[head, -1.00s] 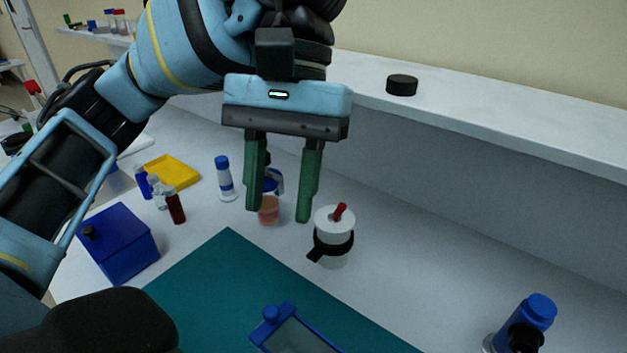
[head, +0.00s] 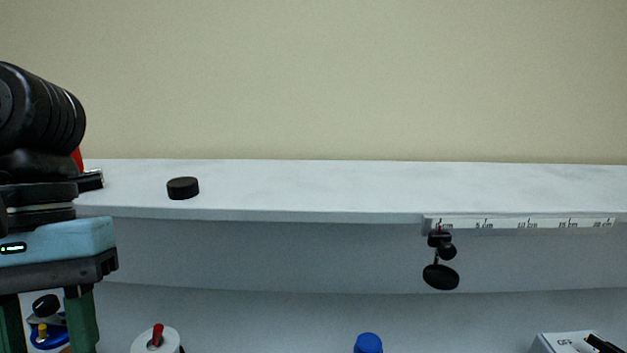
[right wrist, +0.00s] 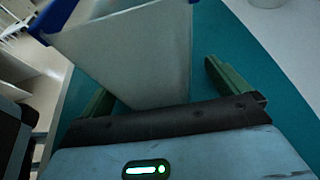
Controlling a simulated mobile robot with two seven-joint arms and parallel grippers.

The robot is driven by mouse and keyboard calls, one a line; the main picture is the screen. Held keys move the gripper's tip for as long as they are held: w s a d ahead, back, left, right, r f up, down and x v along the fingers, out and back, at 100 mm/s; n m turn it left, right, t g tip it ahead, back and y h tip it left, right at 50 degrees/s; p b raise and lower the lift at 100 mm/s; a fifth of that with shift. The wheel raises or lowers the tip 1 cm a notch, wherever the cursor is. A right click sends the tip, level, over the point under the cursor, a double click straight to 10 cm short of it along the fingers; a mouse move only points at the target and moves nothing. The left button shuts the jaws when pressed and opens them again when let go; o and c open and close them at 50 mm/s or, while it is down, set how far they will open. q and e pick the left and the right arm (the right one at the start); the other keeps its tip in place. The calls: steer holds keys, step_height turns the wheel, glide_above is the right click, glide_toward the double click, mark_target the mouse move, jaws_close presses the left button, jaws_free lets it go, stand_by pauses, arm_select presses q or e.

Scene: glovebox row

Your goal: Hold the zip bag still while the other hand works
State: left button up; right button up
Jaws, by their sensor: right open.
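In the right wrist view, a pale grey-white, translucent-looking zip bag (right wrist: 140,55) with blue edging at its top stands between the fingers of my right gripper (right wrist: 157,80). The right gripper is open, with one finger on either side of the bag and a clear gap at the right finger. The bag's lower end is hidden behind the gripper body. My left gripper (head: 46,335) is at the lower left of the head view, open, with no object held between its green fingers; its tips are near the frame's bottom edge. The head view does not show the bag.
A teal mat (right wrist: 235,60) lies under the right gripper. A white shelf (head: 320,190) with a black puck (head: 183,188) runs across the back. A white jar with a red-handled top (head: 155,341), a blue cap (head: 368,343) and a white box (head: 575,342) stand below it.

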steer(key=shift+d, duration=0.1)
steer(key=shift+v, duration=3.7)
